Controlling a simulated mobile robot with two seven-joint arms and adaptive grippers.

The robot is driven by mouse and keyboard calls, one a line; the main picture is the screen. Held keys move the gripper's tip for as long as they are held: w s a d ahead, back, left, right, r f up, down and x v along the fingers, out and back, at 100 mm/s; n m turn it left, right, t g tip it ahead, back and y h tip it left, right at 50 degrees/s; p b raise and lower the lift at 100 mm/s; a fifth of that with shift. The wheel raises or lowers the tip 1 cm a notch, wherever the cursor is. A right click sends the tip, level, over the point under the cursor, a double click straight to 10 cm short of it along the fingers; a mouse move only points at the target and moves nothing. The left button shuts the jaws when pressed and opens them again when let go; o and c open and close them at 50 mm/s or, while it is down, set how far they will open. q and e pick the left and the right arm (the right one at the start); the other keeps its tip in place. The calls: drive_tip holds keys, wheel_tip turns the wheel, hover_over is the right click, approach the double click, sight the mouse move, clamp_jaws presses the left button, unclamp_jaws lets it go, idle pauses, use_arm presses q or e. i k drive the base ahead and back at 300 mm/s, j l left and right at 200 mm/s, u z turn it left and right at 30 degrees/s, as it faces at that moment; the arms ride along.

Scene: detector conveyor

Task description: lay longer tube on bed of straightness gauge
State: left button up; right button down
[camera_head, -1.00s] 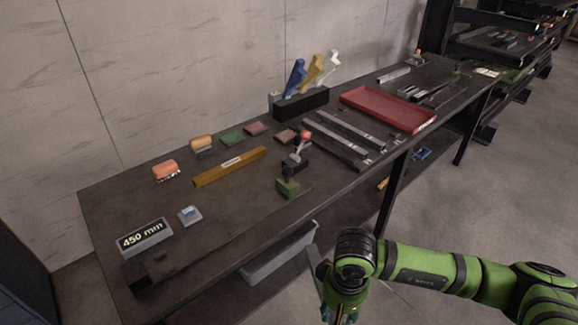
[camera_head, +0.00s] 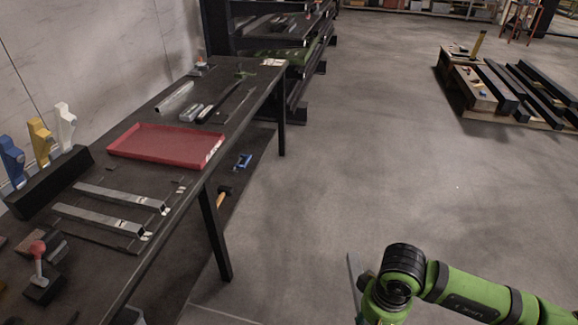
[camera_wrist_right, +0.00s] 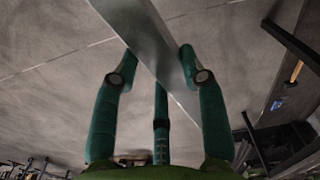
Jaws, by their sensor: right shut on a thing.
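My right gripper (camera_wrist_right: 159,64) is shut on a long grey metal tube (camera_wrist_right: 152,35), which runs slantwise between the fingers in the right wrist view. In the head view a thin strip of this tube (camera_head: 352,283) shows beside my right wrist, over the open floor and clear of the bench. Its ends are not both visible, so I cannot tell its length. Two grey metal bars (camera_head: 118,197) (camera_head: 97,218) lie side by side on the bench. I cannot tell which fixture is the straightness gauge. My left gripper is not in view.
The dark bench (camera_head: 150,267) holds a red tray (camera_head: 160,145), a black block (camera_head: 50,185) with blue, yellow and white uprights, and a red-knobbed device (camera_head: 38,265). A shelf rack stands behind. A pallet of beams (camera_head: 505,90) is far right. The floor between is free.

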sight(235, 101)
drive_tip(key=i+l+z, duration=0.1)
drive_tip(key=i, duration=0.55)
drive_tip(key=i+l+z, duration=0.1)
drive_tip(key=i+l, duration=0.2)
drive_tip(key=i, duration=0.35)
drive_tip(key=i+l+u, duration=0.1)
drive_tip(key=i+u, duration=0.15)
drive_tip(key=u, duration=0.15)
drive_tip(key=i+l+u, duration=0.15)
drive_tip(key=u, duration=0.2)
drive_tip(key=i+l+u, duration=0.5)
drive_tip(key=u, duration=0.3)
drive_tip(key=i+l+u, duration=0.35)
drive_tip(key=l+u, duration=0.15)
drive_tip(key=i+l+u, duration=0.1)
drive_tip(key=l+u, duration=0.15)
drive_tip(key=l, duration=0.2)
drive_tip(key=i+l+u, duration=0.1)
drive_tip(key=l+u, duration=0.15)
drive_tip(key=i+l, duration=0.1)
drive_tip(key=i, duration=0.1)
